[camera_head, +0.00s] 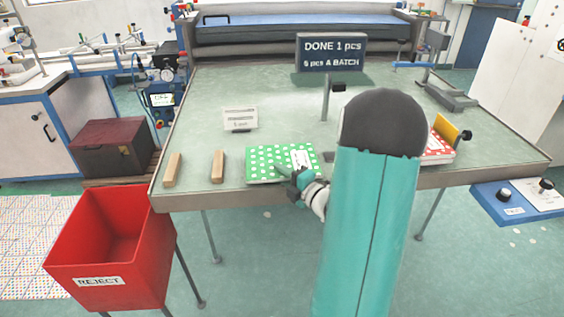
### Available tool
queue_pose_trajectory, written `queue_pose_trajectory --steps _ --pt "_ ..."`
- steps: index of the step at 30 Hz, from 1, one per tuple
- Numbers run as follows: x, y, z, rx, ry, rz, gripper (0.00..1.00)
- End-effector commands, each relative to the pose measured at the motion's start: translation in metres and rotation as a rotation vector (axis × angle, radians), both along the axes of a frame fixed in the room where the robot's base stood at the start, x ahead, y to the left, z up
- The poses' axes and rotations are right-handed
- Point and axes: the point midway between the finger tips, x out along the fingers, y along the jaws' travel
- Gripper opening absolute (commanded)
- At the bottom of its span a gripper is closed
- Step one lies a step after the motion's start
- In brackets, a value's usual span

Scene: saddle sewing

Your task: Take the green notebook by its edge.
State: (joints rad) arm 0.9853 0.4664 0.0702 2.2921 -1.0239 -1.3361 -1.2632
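The green notebook (265,163) with white dots lies flat near the front edge of the table. A white label with dark marks shows on the right part of its cover. My gripper (285,173) is at the notebook's front right edge, with its fingers over or against that edge. The fingers are small and dark here, so I cannot tell if they are closed on the notebook. My teal arm hides the table to the right of the gripper.
Two wooden blocks (218,166) stand left of the notebook, and a small white sign (240,119) behind it. A red dotted notebook (437,150) lies right of my arm. A red REJECT bin (110,245) stands at the front left. The table's (270,90) back left is clear.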

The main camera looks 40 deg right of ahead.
Motion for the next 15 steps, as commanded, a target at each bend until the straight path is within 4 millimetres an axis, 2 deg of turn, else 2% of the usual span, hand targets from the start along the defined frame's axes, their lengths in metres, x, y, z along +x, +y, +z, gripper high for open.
queue_pose_trajectory --steps 6,10,15 --pt "0.0019 0.0001 -0.0001 0.001 0.000 -0.001 0.25" --pt "0.0018 0.0001 0.0000 0.001 0.000 0.000 0.02" --pt "0.0018 0.0000 0.0008 -0.001 -0.002 0.000 0.00"
